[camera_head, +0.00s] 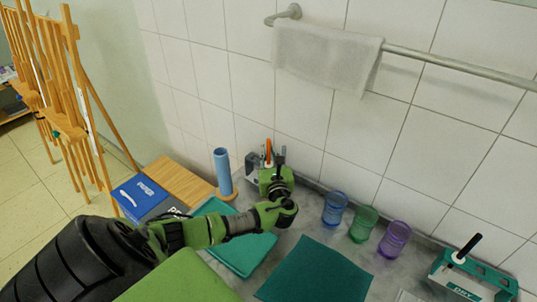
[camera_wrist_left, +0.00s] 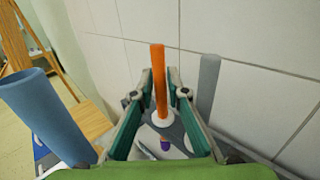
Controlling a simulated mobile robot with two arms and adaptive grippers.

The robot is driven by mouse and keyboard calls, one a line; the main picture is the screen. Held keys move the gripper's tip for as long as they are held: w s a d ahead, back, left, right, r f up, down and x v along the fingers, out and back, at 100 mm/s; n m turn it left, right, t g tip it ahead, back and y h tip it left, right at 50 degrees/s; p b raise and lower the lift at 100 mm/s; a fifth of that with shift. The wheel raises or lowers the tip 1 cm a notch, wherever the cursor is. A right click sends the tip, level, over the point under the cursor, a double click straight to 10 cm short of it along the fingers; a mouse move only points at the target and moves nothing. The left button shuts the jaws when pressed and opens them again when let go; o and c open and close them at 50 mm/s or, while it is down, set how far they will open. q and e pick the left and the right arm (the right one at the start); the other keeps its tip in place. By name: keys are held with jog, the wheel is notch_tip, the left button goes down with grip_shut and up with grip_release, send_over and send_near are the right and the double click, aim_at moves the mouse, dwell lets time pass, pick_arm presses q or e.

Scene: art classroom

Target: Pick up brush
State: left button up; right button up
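The brush with an orange handle (camera_wrist_left: 158,85) stands upright in a grey holder (camera_head: 251,166) by the tiled wall. In the head view the top of its handle (camera_head: 268,146) shows just past my left gripper (camera_head: 273,160). In the left wrist view the handle stands between the two fingers of my left gripper (camera_wrist_left: 160,82), with a narrow gap on each side. The fingers look open. A white ring (camera_wrist_left: 163,118) surrounds the handle lower down. My right gripper is in neither view.
A blue cylinder (camera_head: 222,170) stands left of the gripper. Blue (camera_head: 335,208), green (camera_head: 362,223) and purple (camera_head: 394,239) cups stand to the right. A green holder marked DRY (camera_head: 470,285) is at far right. A teal tray (camera_head: 245,259) lies in front.

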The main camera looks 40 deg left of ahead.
pick_arm(q)
jog(key=shift+w+a, duration=0.1)
jog(key=shift+a, duration=0.05)
grip_shut()
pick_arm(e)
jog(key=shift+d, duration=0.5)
pick_arm(q)
notch_tip(320, 180, up, 10)
jog(key=shift+b, duration=0.4)
notch_tip(320, 180, up, 3)
jog(key=p, duration=0.3)
jog(key=shift+r, duration=0.15)
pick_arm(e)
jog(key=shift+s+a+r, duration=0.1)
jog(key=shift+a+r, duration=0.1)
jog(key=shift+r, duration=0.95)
